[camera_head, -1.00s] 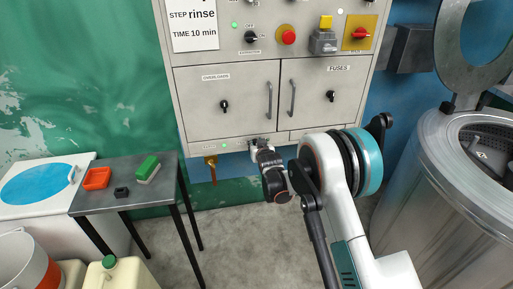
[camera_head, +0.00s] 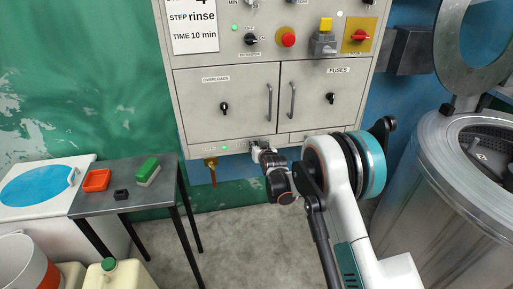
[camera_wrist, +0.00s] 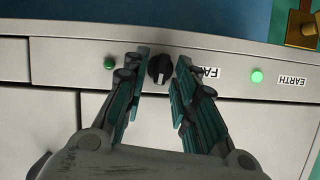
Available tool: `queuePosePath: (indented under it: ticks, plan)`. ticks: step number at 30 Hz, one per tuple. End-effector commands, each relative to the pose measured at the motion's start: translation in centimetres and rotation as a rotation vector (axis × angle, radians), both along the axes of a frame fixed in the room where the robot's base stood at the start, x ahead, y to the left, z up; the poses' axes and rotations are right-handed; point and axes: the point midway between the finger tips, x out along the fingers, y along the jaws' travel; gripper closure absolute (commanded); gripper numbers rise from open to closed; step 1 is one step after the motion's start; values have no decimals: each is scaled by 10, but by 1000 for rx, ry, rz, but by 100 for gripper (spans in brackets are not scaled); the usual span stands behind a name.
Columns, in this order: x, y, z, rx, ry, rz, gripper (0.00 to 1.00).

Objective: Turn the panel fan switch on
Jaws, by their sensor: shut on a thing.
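The fan switch (camera_wrist: 160,69) is a black rotary knob on the lower strip of the grey panel, in the wrist view. Its white pointer mark points down in that view. The "FAN" label (camera_wrist: 209,72) is upside down there and partly hidden by a finger. My gripper (camera_wrist: 163,62) is shut on the knob, one finger on each side. In the head view my gripper (camera_head: 256,148) is at the panel's lower edge and hides the knob. A dark green lamp (camera_wrist: 109,63) beside the knob looks unlit.
The "EARTH" lamp (camera_wrist: 257,76) glows green. Above the strip are cabinet doors with handles (camera_head: 269,101), and higher up a red button (camera_head: 288,40). A small table (camera_head: 130,199) stands at left, a steel drum (camera_head: 440,180) at right. A brass fitting (camera_head: 210,165) hangs below the panel.

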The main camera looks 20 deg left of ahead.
Motion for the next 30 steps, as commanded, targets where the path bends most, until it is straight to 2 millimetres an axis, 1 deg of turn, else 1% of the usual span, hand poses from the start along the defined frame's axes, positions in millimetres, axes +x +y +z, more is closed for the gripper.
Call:
queuePosePath:
  ticks: [30]
  plan:
    - [6, -10, -8, 802, 491, -1, 98]
